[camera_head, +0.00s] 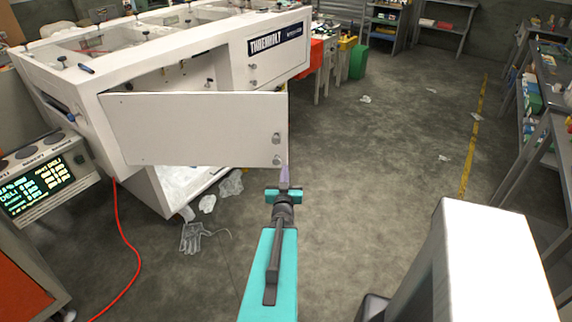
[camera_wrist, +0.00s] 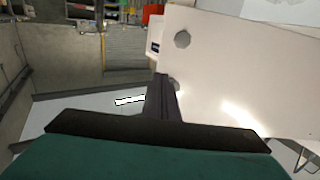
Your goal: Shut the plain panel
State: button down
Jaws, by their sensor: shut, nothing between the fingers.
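The plain panel (camera_head: 195,130) is a white hinged door on the big white cabinet (camera_head: 120,75). It stands swung open, with two round grey knobs near its right edge. In the wrist view the panel (camera_wrist: 235,75) fills the right side. My gripper (camera_head: 284,180) is shut and empty, just below the panel's lower right corner in the head view. In the wrist view my gripper's fingers (camera_wrist: 163,85) are together and overlap the panel's edge near a knob. I cannot tell whether they touch it.
A labelled panel (camera_head: 277,47) to the right is closed. A film glove (camera_head: 193,237) and crumpled plastic (camera_head: 231,184) lie on the floor below. A red cable (camera_head: 130,250) runs at the left beside a lit display (camera_head: 40,187). The floor to the right is largely clear.

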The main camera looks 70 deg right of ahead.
aim_at(286, 145)
jog(key=shift+w+d+f+b, duration=0.1)
jog(key=shift+d+b, duration=0.15)
jog(key=shift+b, duration=0.15)
jog(key=b+x, duration=0.2)
jog(key=b, duration=0.1)
jog(key=b+x, duration=0.2)
jog(key=b, duration=0.7)
jog(key=shift+d, duration=0.15)
jog(key=shift+p+x, duration=0.85)
jog(key=shift+x, duration=3.5)
jog(key=shift+w+d, duration=0.1)
